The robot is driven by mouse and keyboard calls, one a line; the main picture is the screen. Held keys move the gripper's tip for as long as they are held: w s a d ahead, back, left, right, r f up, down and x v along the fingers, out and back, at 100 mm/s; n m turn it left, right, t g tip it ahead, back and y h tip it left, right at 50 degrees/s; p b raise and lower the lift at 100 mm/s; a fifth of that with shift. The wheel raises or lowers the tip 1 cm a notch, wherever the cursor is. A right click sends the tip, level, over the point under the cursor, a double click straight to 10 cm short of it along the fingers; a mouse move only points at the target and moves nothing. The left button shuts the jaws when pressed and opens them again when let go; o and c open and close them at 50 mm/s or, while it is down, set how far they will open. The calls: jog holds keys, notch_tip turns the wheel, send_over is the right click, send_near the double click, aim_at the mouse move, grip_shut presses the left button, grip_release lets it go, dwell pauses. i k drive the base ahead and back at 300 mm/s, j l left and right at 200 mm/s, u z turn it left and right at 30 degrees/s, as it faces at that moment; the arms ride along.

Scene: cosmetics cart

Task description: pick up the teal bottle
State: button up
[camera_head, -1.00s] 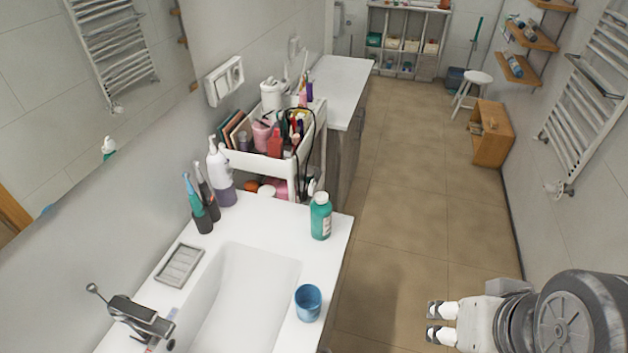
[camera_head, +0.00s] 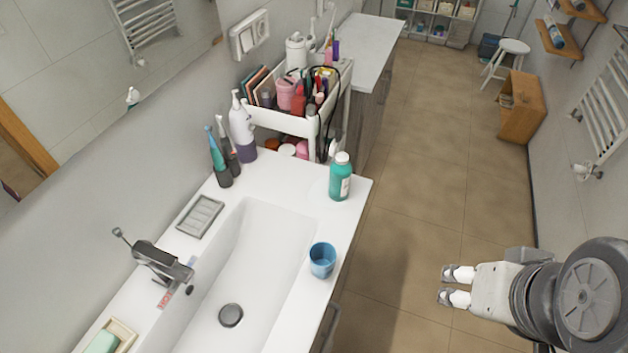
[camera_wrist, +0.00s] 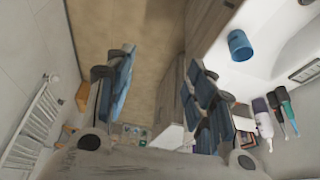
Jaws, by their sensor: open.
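The teal bottle (camera_head: 340,178), with a white cap and a pale label, stands upright near the far right corner of the white sink counter (camera_head: 285,183). In the head view my gripper (camera_head: 446,284) is over the floor to the right of the counter, apart from the bottle and nearer the camera. Its two fingers are spread with nothing between them. In the wrist view the open fingers (camera_wrist: 162,88) frame the floor and a cabinet front. I cannot make out the bottle there; a finger may hide it.
A blue cup (camera_head: 322,260) stands on the counter's right edge, nearer than the bottle. A loaded white cart (camera_head: 312,128) is behind the bottle. Toothbrushes (camera_head: 221,160) and a pump bottle (camera_head: 241,128) stand left. The floor (camera_head: 425,190) right of the counter is clear.

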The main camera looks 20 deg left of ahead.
aim_at(340, 167)
jog(key=k+l+u, duration=0.15)
jog(key=u, duration=3.7)
jog(key=z, duration=0.45)
jog(key=l+z, duration=0.1)
jog(key=z, duration=0.85)
jog(key=l+z, duration=0.1)
jog(key=z, duration=0.4)
jog(key=i+z, duration=0.1)
jog(key=z, duration=0.85)
jog(key=i+l+z, duration=0.1)
jog(key=l, duration=0.3)
jog(key=i+l, duration=0.1)
jog(key=l, duration=0.35)
jog(key=i+l+u, duration=0.15)
jog(key=l, duration=0.25)
jog(key=i+l, duration=0.1)
jog(key=l, duration=0.35)
jog(key=i+l+u, duration=0.15)
jog(key=l, duration=0.25)
jog(key=k, duration=0.05)
